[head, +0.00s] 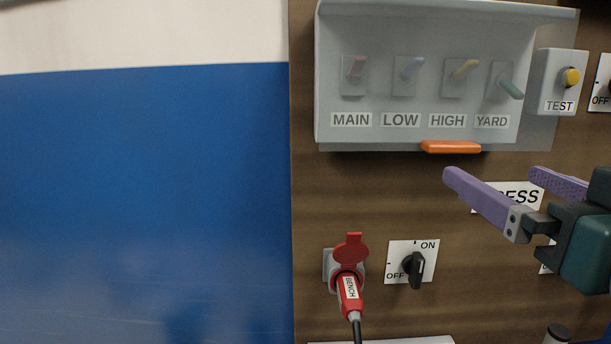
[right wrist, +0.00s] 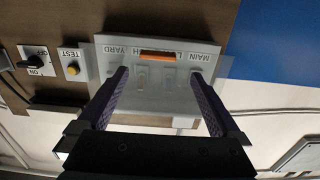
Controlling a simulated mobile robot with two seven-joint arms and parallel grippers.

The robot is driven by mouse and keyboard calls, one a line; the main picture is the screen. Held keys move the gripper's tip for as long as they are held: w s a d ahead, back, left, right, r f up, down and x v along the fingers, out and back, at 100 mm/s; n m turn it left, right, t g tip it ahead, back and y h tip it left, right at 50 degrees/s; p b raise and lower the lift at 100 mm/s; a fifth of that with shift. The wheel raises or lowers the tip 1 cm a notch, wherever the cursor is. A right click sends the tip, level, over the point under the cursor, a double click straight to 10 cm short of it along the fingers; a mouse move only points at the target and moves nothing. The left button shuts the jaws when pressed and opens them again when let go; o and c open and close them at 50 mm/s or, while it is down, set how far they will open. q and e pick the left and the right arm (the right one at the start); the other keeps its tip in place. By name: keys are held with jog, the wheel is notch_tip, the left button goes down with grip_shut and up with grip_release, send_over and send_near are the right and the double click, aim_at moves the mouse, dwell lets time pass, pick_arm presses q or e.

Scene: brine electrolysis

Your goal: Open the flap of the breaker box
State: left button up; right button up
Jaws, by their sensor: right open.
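The breaker box (head: 330,100) is a pale grey box on the wooden panel, with switches labelled MAIN, LOW, HIGH and YARD. Its flap (head: 425,40) looks like a hazy see-through cover lying shut over the switches. An orange handle (head: 450,147) sits at the flap's lower edge. My right gripper (head: 492,174) is open and empty, below and right of the handle in the head view. In the right wrist view, which is upside down, the handle (right wrist: 165,56) appears between and beyond the open fingers (right wrist: 159,73), apart from them. My left gripper is not in view.
A yellow TEST button (head: 570,77) is right of the box. Below are a red BENCH plug (head: 350,290) in its socket and a black rotary switch (head: 414,266). A partly hidden label (head: 520,195) lies behind my right fingers. A blue wall area (head: 145,190) is left.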

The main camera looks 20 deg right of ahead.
aim_at(456, 149)
jog(key=p+x, duration=0.1)
jog(key=x, duration=0.1)
jog(key=p+x, duration=0.2)
jog(key=x, duration=0.1)
jog(key=r+p+x, duration=0.1)
jog(key=x, duration=0.2)
jog(key=shift+w+d, duration=0.15)
jog(key=shift+d, duration=0.15)
jog(key=shift+w+d+f+p, duration=0.1)
jog(key=shift+w+p, duration=0.15)
jog(key=shift+w, duration=0.15)
jog(key=shift+w+d+f+p, duration=0.1)
jog(key=shift+w+f+p, duration=0.1)
jog(key=shift+w, duration=0.2)
jog(key=shift+a, duration=0.1)
jog(key=c, duration=0.5)
grip_shut()
